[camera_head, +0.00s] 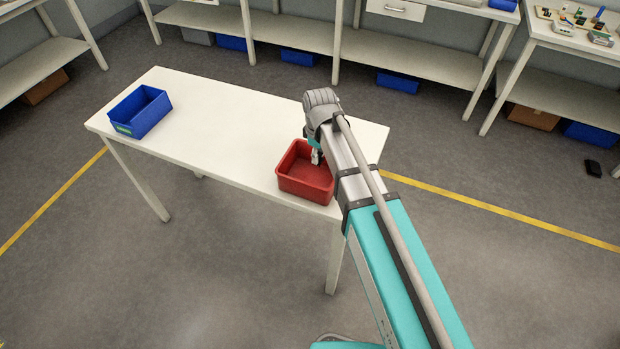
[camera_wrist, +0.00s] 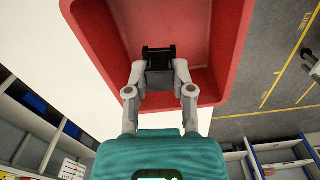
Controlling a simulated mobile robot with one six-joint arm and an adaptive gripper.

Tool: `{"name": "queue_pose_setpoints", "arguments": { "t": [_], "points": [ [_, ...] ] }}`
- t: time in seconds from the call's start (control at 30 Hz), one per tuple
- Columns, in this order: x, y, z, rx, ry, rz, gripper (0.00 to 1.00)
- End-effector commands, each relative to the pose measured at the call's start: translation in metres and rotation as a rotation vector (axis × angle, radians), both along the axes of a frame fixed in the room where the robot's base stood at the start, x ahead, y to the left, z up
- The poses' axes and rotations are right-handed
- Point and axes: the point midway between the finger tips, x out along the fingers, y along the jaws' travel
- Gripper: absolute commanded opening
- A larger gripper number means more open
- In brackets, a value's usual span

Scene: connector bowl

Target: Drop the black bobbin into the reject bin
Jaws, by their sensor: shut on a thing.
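The black bobbin (camera_wrist: 159,54) is between the fingertips of my gripper (camera_wrist: 159,68) in the wrist view. My gripper is shut on it and holds it over the inside of the red bin. The red bin (camera_head: 292,184) stands on the white table near its right end, and it also shows in the wrist view (camera_wrist: 228,55). In the head view my gripper (camera_head: 316,158) is over the bin, and the bobbin cannot be made out there. How high the bobbin is above the bin floor is hard to tell.
A blue bin (camera_head: 150,118) with a label stands at the left end of the white table (camera_head: 225,120). The table between the two bins is clear. Shelves with blue boxes line the back, and a workbench (camera_head: 545,30) with small parts is at the back right.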

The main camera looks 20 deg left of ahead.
Motion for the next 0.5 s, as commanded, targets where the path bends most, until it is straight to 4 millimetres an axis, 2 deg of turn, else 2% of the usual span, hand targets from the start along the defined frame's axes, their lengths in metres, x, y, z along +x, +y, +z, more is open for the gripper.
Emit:
{"name": "queue_pose_setpoints", "arguments": {
  "t": [0.13,0.5],
  "points": [
    [-0.0002,0.0002,-0.0083,0.0,0.0,0.0,0.07],
    [-0.0004,0.0006,-0.0093,0.0,0.0,0.001,0.07]
  ]
}}
